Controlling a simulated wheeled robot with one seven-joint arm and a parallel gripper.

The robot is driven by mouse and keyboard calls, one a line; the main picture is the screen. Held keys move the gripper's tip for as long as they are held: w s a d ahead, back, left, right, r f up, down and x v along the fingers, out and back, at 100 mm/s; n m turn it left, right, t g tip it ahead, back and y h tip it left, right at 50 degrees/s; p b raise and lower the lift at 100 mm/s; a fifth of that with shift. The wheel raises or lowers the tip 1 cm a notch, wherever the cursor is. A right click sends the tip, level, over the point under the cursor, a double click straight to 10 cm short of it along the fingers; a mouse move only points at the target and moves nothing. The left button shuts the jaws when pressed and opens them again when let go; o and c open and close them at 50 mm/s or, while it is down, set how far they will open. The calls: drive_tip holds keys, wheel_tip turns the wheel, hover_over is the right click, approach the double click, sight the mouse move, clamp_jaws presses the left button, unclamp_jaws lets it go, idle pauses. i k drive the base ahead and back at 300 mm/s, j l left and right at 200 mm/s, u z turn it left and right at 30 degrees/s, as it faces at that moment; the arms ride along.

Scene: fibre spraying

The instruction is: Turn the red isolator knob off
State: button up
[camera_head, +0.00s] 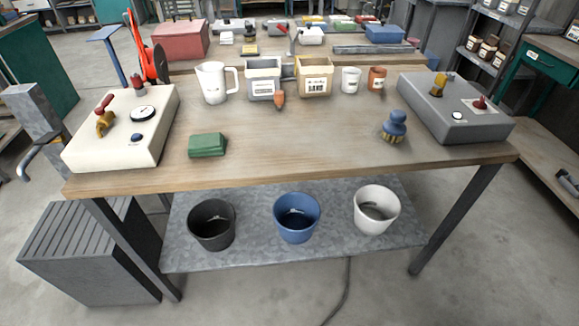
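A grey control box (440,125) stands at the right end of the wooden workbench. A red knob (480,103) sits on a pale plate on its top; its set position is too small to read. A cream control box (110,150) stands at the left end. It carries a red-handled part (104,102) and another small red part (137,82) at its back edge. No labels are legible, so I cannot tell for certain which red part is the isolator knob. My gripper is not in view.
The grey box also has a yellow fitting (438,87) and a round white part (457,115). A blue brush (394,124) stands left of it. A green block (207,145), a white jug (213,83) and tubs occupy the bench (300,150). Its front middle is clear.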

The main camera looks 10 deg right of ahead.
sight(480, 104)
drive_tip(key=z, duration=0.35)
drive_tip(key=i+z, duration=0.2)
drive_tip(key=z, duration=0.25)
drive_tip(key=i+j+z, duration=0.15)
drive_tip(key=z, duration=0.3)
drive_tip(key=i+j+z, duration=0.2)
drive_tip(key=z, duration=0.2)
